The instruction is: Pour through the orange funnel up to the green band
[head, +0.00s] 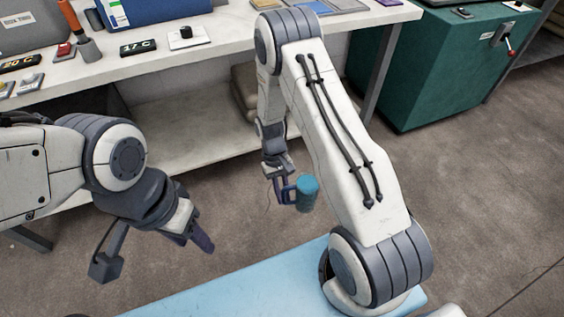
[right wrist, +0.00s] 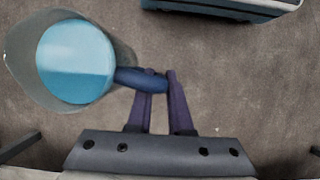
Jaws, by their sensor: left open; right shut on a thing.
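My right gripper (head: 280,188) is shut on the handle of a blue jug (head: 307,195), held in the air over the floor in front of the bench. In the right wrist view the gripper (right wrist: 160,82) has its two fingers at the dark blue handle (right wrist: 140,78). The jug there (right wrist: 118,62) has a greyish wall and a light blue inside (right wrist: 75,60), seemingly liquid. My left gripper (head: 200,238) is open and empty at the lower left, apart from the jug. I cannot clearly make out an orange funnel or a green band.
A white bench (head: 225,50) crosses the back, with a lower shelf (head: 200,130). A green cabinet (head: 440,70) stands right.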

